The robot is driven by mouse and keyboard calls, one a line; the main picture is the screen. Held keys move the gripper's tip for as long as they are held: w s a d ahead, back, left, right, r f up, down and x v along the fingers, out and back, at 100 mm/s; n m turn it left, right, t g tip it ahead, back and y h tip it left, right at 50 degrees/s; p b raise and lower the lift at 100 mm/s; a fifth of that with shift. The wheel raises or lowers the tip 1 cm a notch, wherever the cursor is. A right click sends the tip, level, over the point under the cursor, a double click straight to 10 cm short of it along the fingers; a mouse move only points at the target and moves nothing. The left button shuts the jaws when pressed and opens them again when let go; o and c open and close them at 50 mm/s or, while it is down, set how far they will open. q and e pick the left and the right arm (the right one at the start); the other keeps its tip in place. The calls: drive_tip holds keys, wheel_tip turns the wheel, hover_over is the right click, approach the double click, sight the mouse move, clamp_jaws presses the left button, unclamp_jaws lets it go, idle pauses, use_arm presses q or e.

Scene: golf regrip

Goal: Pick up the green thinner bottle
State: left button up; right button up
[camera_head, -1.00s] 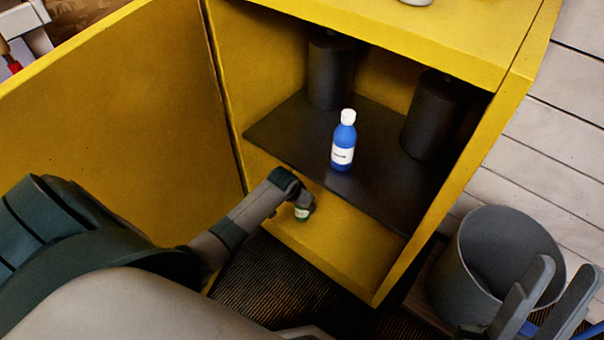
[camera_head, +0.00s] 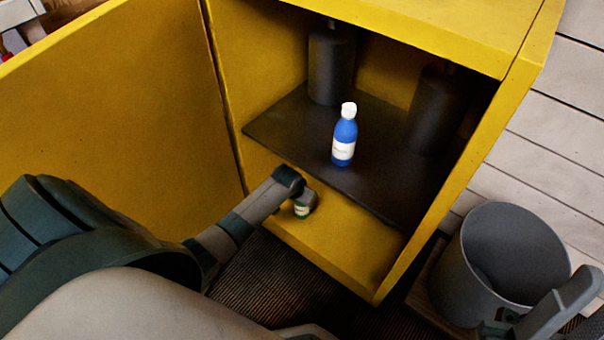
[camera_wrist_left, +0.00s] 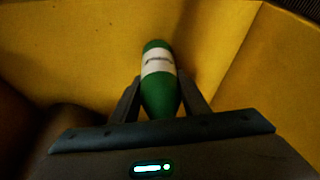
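The green thinner bottle (camera_head: 301,210) with a white label is in the low compartment of the yellow cabinet, below the dark shelf. In the left wrist view the bottle (camera_wrist_left: 158,62) lies between the two fingers of my left gripper (camera_wrist_left: 160,85), which appear to touch its sides. In the head view my left gripper (camera_head: 302,197) covers the bottle's upper part. I cannot tell whether the bottle touches the cabinet floor. My right gripper (camera_head: 578,305) is partly visible at the lower right edge, its fingers apart and empty.
A blue bottle (camera_head: 345,133) with a white cap stands on the dark shelf (camera_head: 375,185). Two dark canisters (camera_head: 330,68) (camera_head: 437,108) stand behind it. The open yellow door (camera_head: 110,120) is at left. A grey bucket (camera_head: 470,265) stands right of the cabinet (camera_head: 480,150).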

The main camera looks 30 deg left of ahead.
use_arm(q)
drive_tip(key=shift+c, duration=0.9)
drive_tip(key=shift+r, duration=0.15)
